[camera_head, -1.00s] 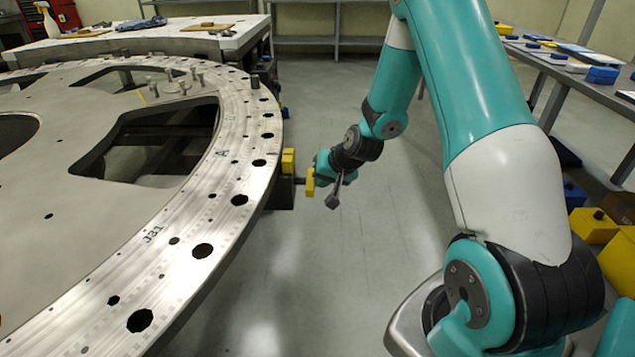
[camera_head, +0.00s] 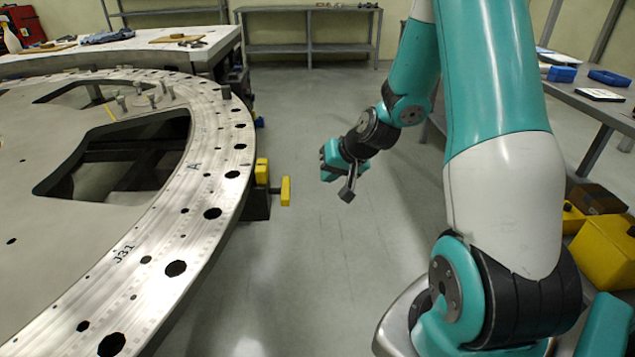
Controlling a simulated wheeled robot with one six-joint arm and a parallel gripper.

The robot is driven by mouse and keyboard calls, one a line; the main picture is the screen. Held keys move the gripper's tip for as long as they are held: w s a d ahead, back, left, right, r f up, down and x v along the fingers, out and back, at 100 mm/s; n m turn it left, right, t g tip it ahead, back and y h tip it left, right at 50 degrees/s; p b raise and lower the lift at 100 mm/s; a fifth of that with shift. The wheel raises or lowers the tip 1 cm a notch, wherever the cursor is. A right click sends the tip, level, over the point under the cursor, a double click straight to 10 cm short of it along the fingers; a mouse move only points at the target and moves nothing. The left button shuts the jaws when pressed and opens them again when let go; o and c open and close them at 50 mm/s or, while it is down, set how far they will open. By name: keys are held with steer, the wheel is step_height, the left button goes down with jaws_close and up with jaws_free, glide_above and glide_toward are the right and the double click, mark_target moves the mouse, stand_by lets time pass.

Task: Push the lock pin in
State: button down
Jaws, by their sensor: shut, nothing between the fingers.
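The lock pin shows as a yellow handle (camera_head: 286,191) on a short dark shaft. It sticks out from a dark block with a yellow top (camera_head: 262,170) at the outer edge of the turret plate (camera_head: 192,180). A stretch of shaft shows between the handle and the block. My gripper (camera_head: 349,190) is to the right of the handle, apart from it, with clear floor showing between them. Its fingers point down and look shut with nothing in them. The inner end of the pin is hidden in the block.
A workbench (camera_head: 210,45) stands behind the plate at the left. A shelf (camera_head: 310,30) is against the back wall. A table (camera_head: 590,98) with blue trays and yellow boxes (camera_head: 605,250) are at the right. The floor (camera_head: 300,270) between plate and arm is clear.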

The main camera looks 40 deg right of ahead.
steer(key=shift+v, duration=1.25)
steer(key=s+a+r+n+g+y+p, duration=0.1)
steer(key=s+a+r+n+p, duration=0.15)
steer(key=a+r, duration=0.5)
steer(key=s+a+r+n+g+y+p, duration=0.2)
steer(key=a+r+n, duration=0.25)
steer(key=a, duration=0.55)
steer(key=s+a+r+n+g+p, duration=0.2)
steer(key=s+a+r, duration=0.3)
steer(key=s, duration=0.3)
steer(key=s+a+r+n+g+p, duration=0.2)
steer(key=s+a+r+n, duration=0.2)
steer(key=s, duration=0.4)
steer(key=shift+s+a+r+h, duration=0.35)
steer(key=shift+a+r, duration=0.25)
steer(key=shift+a, duration=0.6)
